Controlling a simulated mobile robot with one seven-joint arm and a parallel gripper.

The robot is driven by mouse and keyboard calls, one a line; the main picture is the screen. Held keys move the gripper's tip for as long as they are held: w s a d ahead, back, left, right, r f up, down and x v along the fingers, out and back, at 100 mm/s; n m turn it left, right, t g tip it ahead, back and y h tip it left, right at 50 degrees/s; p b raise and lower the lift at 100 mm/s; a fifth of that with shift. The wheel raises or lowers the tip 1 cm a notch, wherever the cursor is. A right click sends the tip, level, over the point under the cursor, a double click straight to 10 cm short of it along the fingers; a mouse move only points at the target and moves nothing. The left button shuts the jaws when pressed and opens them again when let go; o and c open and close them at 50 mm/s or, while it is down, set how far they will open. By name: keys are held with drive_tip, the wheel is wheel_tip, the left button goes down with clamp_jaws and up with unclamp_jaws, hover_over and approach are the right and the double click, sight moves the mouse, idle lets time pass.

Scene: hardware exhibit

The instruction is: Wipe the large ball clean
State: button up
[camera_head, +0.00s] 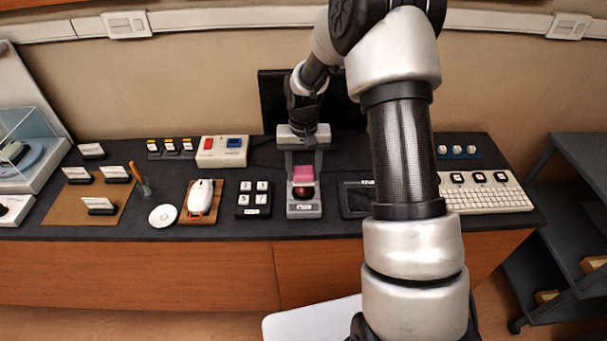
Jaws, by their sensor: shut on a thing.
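I cannot tell whether the block touches the ball.
The dark tabletop (270,225) is crowded. A keypad (253,199) and a white mouse (201,197) stand left of the holder. A dark tablet (354,199) lies close on the right, partly behind my arm. A keyboard (487,196) is farther right. A dark monitor (272,98) stands behind.

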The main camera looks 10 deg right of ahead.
sight(304, 170)
drive_tip(key=shift+r+p, duration=1.15)
drive_tip(key=shift+r, duration=1.2)
